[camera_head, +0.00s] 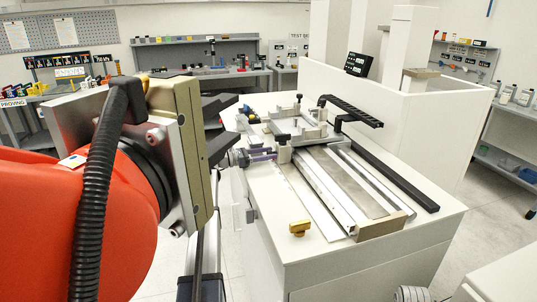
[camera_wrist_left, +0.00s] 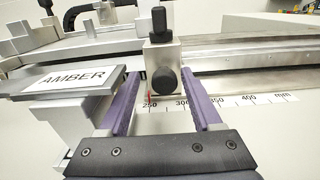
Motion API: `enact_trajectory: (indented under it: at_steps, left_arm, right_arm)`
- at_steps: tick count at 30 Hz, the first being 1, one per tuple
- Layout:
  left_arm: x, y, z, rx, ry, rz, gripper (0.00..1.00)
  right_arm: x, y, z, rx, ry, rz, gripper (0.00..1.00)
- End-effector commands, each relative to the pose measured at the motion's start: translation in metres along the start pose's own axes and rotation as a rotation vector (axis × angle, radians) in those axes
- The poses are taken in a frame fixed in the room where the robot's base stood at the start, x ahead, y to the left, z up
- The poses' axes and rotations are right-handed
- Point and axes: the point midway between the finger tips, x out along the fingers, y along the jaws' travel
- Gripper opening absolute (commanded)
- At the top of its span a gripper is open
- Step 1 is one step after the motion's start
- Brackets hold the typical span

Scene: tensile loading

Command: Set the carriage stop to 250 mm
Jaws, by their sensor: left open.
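The carriage stop (camera_wrist_left: 164,68) is a silver block with a black knob on its front and a black screw on top. It stands at the rail's front edge; in the head view the stop (camera_head: 284,152) is small. A red pointer (camera_wrist_left: 150,98) at its lower left is at or very near the 250 mark on the mm scale (camera_wrist_left: 235,102). My left gripper (camera_wrist_left: 165,92) is open, its purple fingers on either side in front of the stop with gaps showing. In the head view my left gripper (camera_head: 252,156) reaches in from the left. My right gripper is not in view.
A plate labelled AMBER (camera_wrist_left: 72,79) sits on a block beside the left finger. The white bench (camera_head: 330,265) carries long rails (camera_head: 345,185), a black toothed bar (camera_head: 352,110) and a loose brass-coloured piece (camera_head: 299,228). The bench front corner is mostly clear.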

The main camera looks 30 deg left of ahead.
Motion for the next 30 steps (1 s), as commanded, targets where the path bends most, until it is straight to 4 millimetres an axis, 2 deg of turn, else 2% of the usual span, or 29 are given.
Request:
enact_trajectory:
  at_steps: [12, 15, 30]
  left_arm:
    - [-0.061, 0.001, 0.0, 0.0, 0.0, 0.004, 0.66]
    - [-0.07, 0.001, 0.0, 0.0, -0.001, 0.002, 0.66]
    - [-0.073, 0.001, 0.0, 0.0, -0.001, 0.001, 0.66]
  right_arm:
    - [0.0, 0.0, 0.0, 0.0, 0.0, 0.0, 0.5]
    - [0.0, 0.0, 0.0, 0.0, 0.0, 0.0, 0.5]
    - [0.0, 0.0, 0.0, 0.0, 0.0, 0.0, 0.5]
